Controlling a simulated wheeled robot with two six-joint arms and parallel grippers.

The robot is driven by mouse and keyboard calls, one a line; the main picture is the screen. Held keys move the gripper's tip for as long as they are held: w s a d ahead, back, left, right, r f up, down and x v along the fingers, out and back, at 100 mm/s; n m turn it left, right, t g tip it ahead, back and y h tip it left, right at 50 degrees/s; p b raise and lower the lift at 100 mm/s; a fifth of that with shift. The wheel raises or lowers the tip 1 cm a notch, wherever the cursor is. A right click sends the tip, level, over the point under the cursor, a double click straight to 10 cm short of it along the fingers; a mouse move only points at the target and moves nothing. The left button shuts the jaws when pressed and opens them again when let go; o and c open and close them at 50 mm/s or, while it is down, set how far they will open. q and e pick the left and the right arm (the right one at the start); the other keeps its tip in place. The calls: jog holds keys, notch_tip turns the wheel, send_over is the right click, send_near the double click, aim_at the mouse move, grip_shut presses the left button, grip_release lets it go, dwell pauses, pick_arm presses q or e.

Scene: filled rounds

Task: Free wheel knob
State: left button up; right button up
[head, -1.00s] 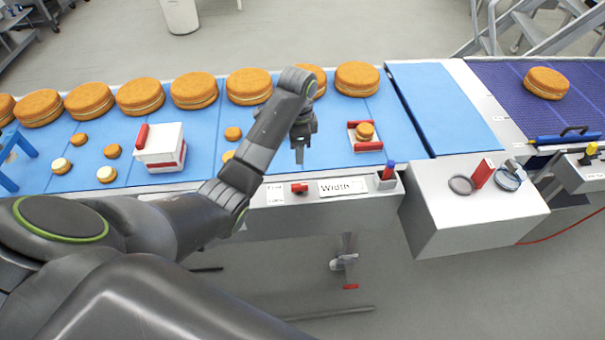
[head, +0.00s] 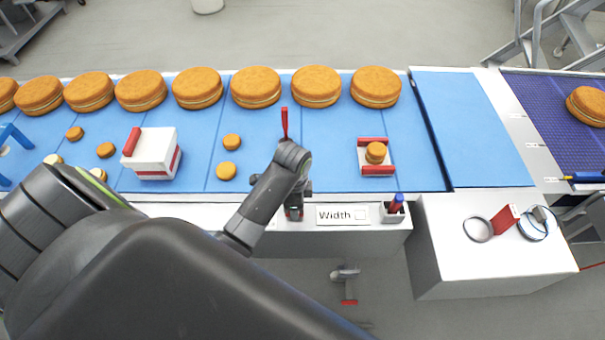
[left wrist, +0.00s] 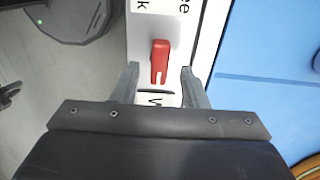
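A small red knob (left wrist: 159,62) sits on the white front rail of the conveyor, beside the "Width" label. In the left wrist view it lies just ahead of and between the fingers, with no finger seen touching it. My left gripper (left wrist: 160,84) is open and empty. In the head view my left gripper (head: 294,208) is over the rail just left of the "Width" label (head: 342,215) and largely covers the knob. A red-handled fitting (head: 348,299) hangs below the conveyor. My right gripper is not in view.
The blue belt (head: 315,150) carries large round cakes (head: 255,88) along the back. A white box (head: 150,154), small cakes and a red-ended tray (head: 377,171) are nearer. A pen holder (head: 394,212) and a grey-white cabinet (head: 470,262) stand right of the label.

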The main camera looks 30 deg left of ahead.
pick_arm(q)
jog(key=shift+a+f, duration=0.1)
jog(key=shift+f, duration=0.75)
jog(key=shift+s, duration=0.1)
jog(key=shift+c, duration=0.4)
jog(key=shift+r, duration=0.1)
jog(key=shift+c, duration=1.1)
grip_shut()
